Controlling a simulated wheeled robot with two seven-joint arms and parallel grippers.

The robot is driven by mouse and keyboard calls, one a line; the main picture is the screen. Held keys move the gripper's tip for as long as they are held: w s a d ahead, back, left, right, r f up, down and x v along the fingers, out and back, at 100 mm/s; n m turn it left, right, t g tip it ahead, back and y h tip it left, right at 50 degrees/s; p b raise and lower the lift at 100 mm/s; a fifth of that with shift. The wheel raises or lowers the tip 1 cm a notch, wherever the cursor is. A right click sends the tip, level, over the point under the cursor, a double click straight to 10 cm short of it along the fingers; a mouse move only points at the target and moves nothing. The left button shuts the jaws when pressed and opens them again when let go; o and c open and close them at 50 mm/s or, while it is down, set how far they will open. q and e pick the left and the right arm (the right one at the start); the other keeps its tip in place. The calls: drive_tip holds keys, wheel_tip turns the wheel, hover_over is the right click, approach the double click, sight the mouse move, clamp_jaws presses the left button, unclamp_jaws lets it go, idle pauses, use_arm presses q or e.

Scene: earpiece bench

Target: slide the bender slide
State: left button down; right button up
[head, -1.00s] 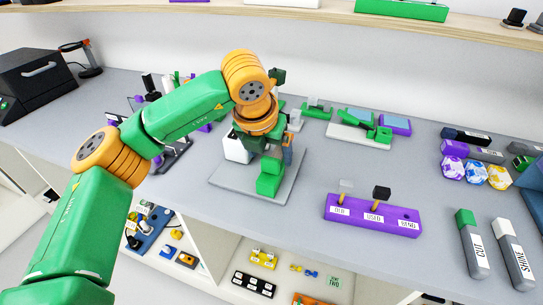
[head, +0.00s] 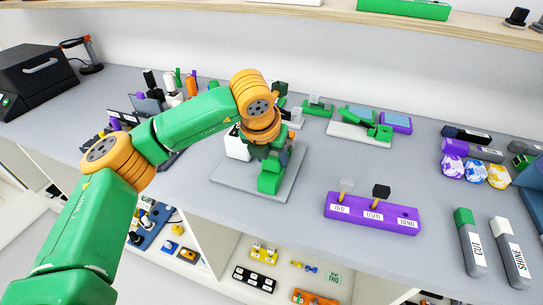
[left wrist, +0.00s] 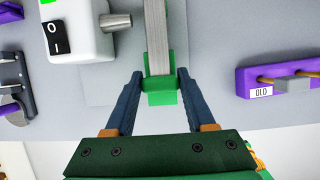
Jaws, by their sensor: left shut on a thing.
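The bender stands on a grey base plate (head: 231,181) on the bench. It has a white box (head: 237,146) at its left and a green slide block (head: 269,182) at the front. In the left wrist view, the white box (left wrist: 78,25) has a black switch and a metal nozzle. A pale straight rail (left wrist: 157,38) runs away from the green slide block (left wrist: 161,98). My left gripper (left wrist: 158,82) has its two dark blue fingers on either side of this block, shut on it. In the head view my left gripper (head: 276,152) is partly hidden by its own wrist. My right gripper is not in view.
A purple rack (head: 372,217) with labelled slots stands right of the plate. Labelled CUT (head: 470,249) and SHINE (head: 510,254) sticks lie farther right. A green device on a white base (head: 347,131) stands behind. Bench between plate and rack is clear.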

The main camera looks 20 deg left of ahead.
use_arm(q)
drive_tip(key=shift+f+b, duration=0.2)
drive_tip(key=shift+b, duration=0.25)
drive_tip(key=shift+s+r, duration=0.15)
drive_tip(key=shift+r, duration=0.1)
drive_tip(key=shift+c, duration=1.2)
unclamp_jaws()
drive_tip(key=b+v, duration=0.1)
drive_tip(key=v, duration=0.6)
